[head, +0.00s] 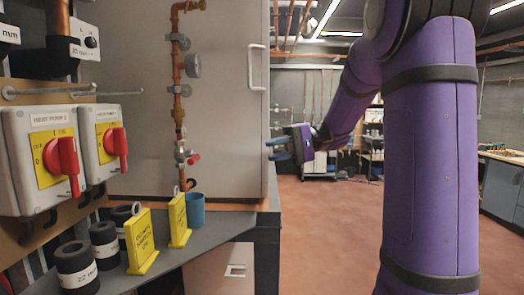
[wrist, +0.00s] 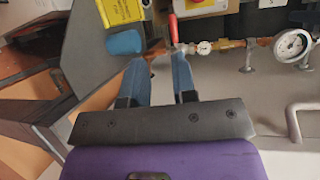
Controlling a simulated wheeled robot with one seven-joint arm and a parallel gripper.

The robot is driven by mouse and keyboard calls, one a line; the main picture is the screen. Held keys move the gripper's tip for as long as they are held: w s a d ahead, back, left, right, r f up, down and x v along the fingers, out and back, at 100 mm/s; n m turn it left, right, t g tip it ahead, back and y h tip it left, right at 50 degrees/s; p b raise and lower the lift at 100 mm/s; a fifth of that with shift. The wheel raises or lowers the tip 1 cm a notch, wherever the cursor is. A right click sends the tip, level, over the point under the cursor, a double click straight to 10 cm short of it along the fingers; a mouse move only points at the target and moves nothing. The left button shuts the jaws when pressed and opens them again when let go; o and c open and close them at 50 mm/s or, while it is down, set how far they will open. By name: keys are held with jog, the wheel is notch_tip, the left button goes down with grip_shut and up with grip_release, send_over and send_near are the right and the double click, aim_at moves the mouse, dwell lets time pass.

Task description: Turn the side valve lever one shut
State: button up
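The small red valve lever (head: 194,159) is on the vertical copper pipe (head: 178,110) in front of the pale cabinet. In the wrist view the red lever (wrist: 173,28) shows just beyond my fingertips, nearly in line with the right finger. My gripper (head: 270,149) is right of the cabinet's edge in the head view, apart from the lever. The wrist view shows its two blue fingers (wrist: 157,62) spread with nothing between them. Whether a fingertip touches the valve body cannot be told from the wrist view alone, but the head view shows a gap.
A pressure gauge (head: 193,66) sits higher on the pipe. The cabinet (head: 228,100) has a white handle (head: 257,67). A blue cup (head: 196,210) and yellow signs (head: 140,242) stand on the grey shelf below. Red rotary switches (head: 66,165) are at left. Open floor lies right of the cabinet.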

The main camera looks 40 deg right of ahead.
jog(key=s+d, duration=0.4)
jog(key=d, duration=0.2)
jog(key=shift+s+d, duration=0.2)
jog(key=shift+s, duration=0.15)
jog(key=s+a+f+n+t+h, duration=0.1)
jog(key=s+a+f+h, duration=0.3)
jog(key=s+a+h, duration=0.3)
jog(key=s+a+f+n+t+h, duration=0.1)
jog(key=s+a+f+n+h, duration=0.1)
jog(key=s+a+h, duration=0.6)
jog(key=shift+a+f+h, duration=0.3)
jog(key=shift+a+f, duration=0.6)
jog(key=shift+a, duration=0.2)
